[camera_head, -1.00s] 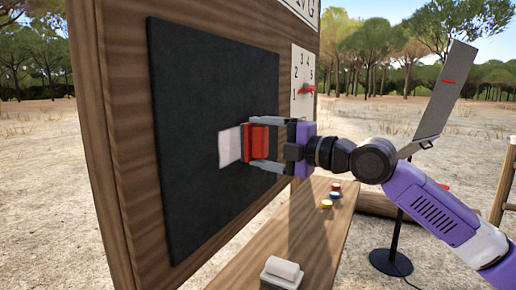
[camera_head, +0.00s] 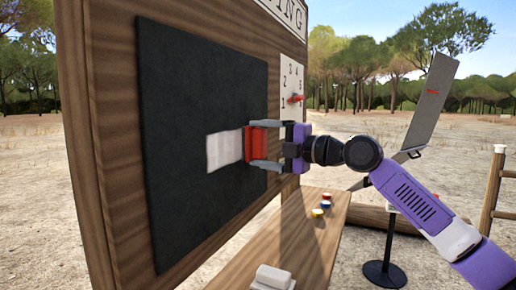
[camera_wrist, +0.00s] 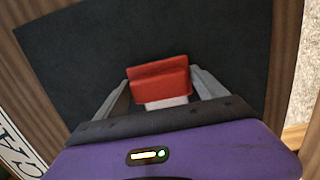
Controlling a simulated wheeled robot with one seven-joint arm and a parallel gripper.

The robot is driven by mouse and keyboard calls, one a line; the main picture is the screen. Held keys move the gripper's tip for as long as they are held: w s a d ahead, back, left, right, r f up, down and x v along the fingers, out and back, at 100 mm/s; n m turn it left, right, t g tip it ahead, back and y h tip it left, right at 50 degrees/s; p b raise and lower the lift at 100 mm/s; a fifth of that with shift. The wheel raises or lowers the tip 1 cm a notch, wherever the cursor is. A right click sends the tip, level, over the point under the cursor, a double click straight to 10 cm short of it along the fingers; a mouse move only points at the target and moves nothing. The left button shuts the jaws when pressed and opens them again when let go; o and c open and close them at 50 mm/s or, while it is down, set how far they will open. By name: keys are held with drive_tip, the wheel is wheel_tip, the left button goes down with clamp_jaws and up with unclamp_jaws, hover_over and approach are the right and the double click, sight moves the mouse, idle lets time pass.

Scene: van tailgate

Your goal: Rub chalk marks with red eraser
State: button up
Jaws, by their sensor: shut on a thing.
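The red eraser (camera_head: 256,144) is held between the two grey fingers of my gripper (camera_head: 264,145). It is against or very close to the dark chalkboard (camera_head: 195,85); I cannot tell if it touches. A white chalk patch (camera_head: 224,150) shows on the board directly left of the eraser. In the wrist view the red eraser (camera_wrist: 158,80) sits between the fingers, over the dark board (camera_wrist: 200,35). A small white area (camera_wrist: 166,103) shows beside it on the palm side; I cannot tell what it is.
The board hangs on a wooden panel (camera_head: 92,130). A wooden shelf (camera_head: 300,240) below holds a white-topped block (camera_head: 272,279) and small coloured discs (camera_head: 322,205). A number card (camera_head: 292,85) with a red pointer is right of the board. A tilted grey panel (camera_head: 431,100) stands farther right.

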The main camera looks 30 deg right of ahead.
sight(218, 151)
drive_tip(key=shift+s+f+b, duration=0.1)
drive_tip(key=shift+b, duration=0.2)
drive_tip(key=shift+s+a+b, duration=0.4)
drive_tip(key=shift+s+a, duration=0.65)
drive_tip(key=shift+a, duration=0.5)
drive_tip(key=shift+s+a+b, duration=0.4)
drive_tip(key=shift+s+a, duration=0.6)
drive_tip(key=shift+a, duration=0.5)
drive_tip(key=shift+s+a+b, duration=0.4)
drive_tip(key=shift+s+a, duration=0.65)
drive_tip(key=shift+a, duration=0.5)
drive_tip(key=shift+s+a+b, duration=0.2)
drive_tip(key=shift+s+a, duration=0.75)
drive_tip(key=shift+a, duration=0.2)
drive_tip(key=shift+s+a+b, duration=0.2)
drive_tip(key=shift+s+a, duration=0.7)
drive_tip(key=shift+a, duration=0.2)
drive_tip(key=shift+w+r, duration=0.1)
drive_tip(key=shift+r, duration=0.1)
drive_tip(key=shift+w+d, duration=1.2)
drive_tip(key=shift+d, duration=0.2)
